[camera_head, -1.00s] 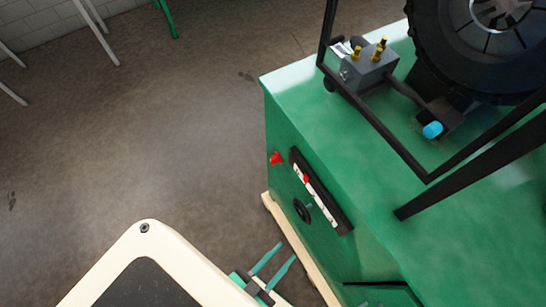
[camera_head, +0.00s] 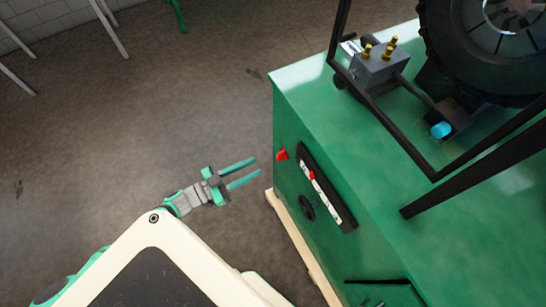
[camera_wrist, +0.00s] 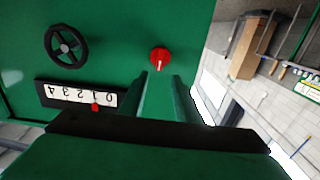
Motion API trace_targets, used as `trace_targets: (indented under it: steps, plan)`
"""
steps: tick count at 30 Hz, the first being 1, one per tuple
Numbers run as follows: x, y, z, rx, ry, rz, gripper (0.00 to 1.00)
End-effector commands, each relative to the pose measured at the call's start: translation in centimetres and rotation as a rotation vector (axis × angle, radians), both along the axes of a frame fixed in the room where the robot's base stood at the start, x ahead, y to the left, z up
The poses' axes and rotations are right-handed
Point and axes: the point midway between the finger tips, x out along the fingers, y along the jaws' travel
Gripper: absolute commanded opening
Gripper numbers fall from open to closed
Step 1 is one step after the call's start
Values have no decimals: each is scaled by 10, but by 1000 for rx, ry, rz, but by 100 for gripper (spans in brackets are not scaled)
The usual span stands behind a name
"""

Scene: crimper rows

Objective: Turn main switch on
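The red rotary knob (camera_head: 282,155), which looks like the main switch, sits on the side face of the green machine (camera_head: 300,125). In the wrist view the red knob (camera_wrist: 160,59) shows a pale pointer line on its face. My gripper (camera_head: 257,168) is open and empty, its two teal fingers apart and pointing at the machine's side. It is left of the knob and slightly below it in the head view, with a gap between. In the wrist view the knob appears just beyond the gap between the fingertips (camera_wrist: 162,82).
A black handwheel (camera_head: 306,207) and a numbered white scale (camera_head: 327,194) with a red marker lie near the knob. A black frame (camera_head: 390,130) and fittings stand on the machine top. A pale wooden base edge (camera_head: 300,245) runs below. The floor left of the machine is free.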

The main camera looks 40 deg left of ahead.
Motion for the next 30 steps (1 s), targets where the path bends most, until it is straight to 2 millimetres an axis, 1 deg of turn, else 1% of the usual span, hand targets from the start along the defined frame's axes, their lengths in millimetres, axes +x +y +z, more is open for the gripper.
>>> trace_targets:
  steps: [3,9,15,20,28,29,30]
  plan:
    - [21,-10,0,-2,-2,-3,30]
    - [53,-23,0,0,-1,-1,30]
    - [75,-33,0,0,0,-3,30]
    - [83,-37,0,1,1,-4,30]
    - [84,-37,0,2,1,-5,30]
    - [84,-37,0,2,1,-4,25]
    - [84,-37,0,2,1,-4,15]
